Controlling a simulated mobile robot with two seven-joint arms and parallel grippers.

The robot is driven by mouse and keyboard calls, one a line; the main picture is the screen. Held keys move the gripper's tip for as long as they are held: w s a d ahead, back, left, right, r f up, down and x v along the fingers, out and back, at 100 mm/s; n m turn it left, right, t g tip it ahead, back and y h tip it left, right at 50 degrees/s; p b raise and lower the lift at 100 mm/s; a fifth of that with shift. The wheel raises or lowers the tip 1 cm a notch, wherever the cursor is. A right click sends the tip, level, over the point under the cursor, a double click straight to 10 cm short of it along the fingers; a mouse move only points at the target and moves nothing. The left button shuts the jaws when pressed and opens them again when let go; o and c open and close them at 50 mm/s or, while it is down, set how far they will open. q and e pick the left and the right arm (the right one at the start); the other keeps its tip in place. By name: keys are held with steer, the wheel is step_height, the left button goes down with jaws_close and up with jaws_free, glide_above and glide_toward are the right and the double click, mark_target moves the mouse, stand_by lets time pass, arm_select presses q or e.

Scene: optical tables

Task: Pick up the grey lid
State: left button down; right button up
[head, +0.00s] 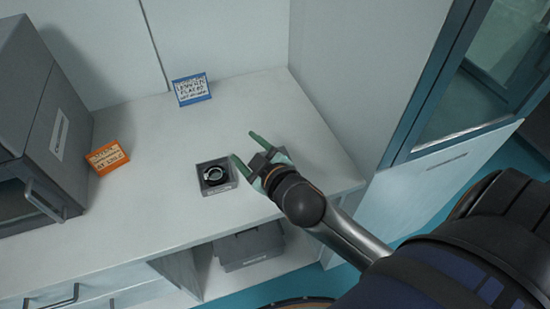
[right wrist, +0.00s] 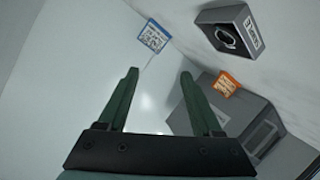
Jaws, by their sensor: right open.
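A round piece with a pale grey ring and dark parts (head: 215,174) sits in a small square grey holder (head: 218,189) on the white worktop; it may be the grey lid, but I cannot tell for sure. It also shows in the right wrist view (right wrist: 227,37), in the holder (right wrist: 205,17) at the upper right. My right gripper (head: 246,149) is open and empty, just right of the holder in the head view and apart from it. Its two green fingers (right wrist: 158,74) are spread in the right wrist view. My left gripper is not in view.
A large grey cabinet with a handle (head: 72,140) stands at the left. An orange label card (head: 107,158) and a blue one (head: 191,89) stand on the worktop (head: 150,210). A grey bin (head: 250,247) is on the shelf below.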

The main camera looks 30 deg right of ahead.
steer(key=w+a+r+n+t+y, duration=0.3)
steer(key=a+r+n+y, duration=0.15)
steer(key=r, duration=0.25)
steer(key=w+a+r+n+t+y, duration=0.2)
steer(key=a+r+n+y, duration=0.15)
steer(key=r+n, duration=0.25)
steer(key=s+a+n+g+y, duration=0.4)
steer(key=a+n+g+y, duration=0.8)
steer(key=n, duration=0.8)
steer(key=d+f+n+g+h, duration=0.6)
steer(key=d+f+h, duration=0.1)
steer(key=f+h, duration=0.25)
steer(key=w+d+f+g+h, duration=0.1)
steer(key=d+h, duration=0.4)
steer(key=d, duration=0.6)
steer(key=w+d+f+h, duration=0.15)
steer(key=d+h, duration=0.35)
steer(key=d, duration=0.6)
steer(key=shift+m, duration=0.25)
step_height(320, 180, down, 7)
steer(key=shift+s+d+r, duration=0.1)
steer(key=shift+d+r, duration=0.05)
steer(key=shift+r, duration=0.05)
steer(key=shift+f+b, duration=0.35)
step_height(320, 180, down, 5)
steer(key=b, duration=0.3)
steer(key=shift+d+f+b, duration=0.1)
steer(key=shift+b, duration=0.25)
